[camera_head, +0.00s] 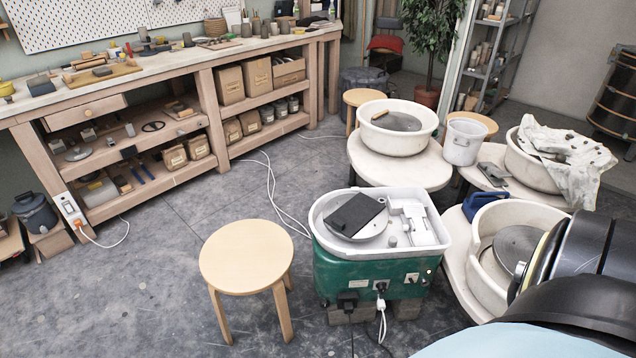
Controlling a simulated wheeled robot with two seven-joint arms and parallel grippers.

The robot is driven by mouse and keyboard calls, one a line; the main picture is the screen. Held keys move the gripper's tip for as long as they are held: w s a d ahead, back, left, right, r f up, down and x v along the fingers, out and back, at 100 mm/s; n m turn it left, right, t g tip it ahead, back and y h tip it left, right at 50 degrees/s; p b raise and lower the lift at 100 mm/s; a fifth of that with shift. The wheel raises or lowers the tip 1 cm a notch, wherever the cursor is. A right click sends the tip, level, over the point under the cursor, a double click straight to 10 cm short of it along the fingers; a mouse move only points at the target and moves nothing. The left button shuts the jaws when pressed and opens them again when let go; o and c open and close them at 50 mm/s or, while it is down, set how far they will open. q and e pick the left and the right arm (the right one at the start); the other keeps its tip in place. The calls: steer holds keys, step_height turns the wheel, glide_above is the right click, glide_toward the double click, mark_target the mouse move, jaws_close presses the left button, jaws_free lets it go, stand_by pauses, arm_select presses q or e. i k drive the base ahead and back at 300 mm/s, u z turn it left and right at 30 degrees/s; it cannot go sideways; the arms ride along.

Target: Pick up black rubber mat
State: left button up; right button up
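A black, flat rectangular mat (354,213) lies on the grey round wheel head of the green pottery wheel (365,269), inside its white splash tray. It lies at a slant and covers part of the wheel head. Nothing is touching it from above. Neither of my grippers shows in the head view.
A round wooden stool (246,257) stands left of the green wheel. White cables (271,185) run over the floor behind it. More wheels with white basins (397,128) stand behind and to the right. A long workbench (170,62) lines the back left. The left floor is mostly clear.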

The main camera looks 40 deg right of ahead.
mark_target(354, 215)
steer(key=z, duration=0.4)
steer(key=i, duration=0.8)
steer(key=z, duration=0.65)
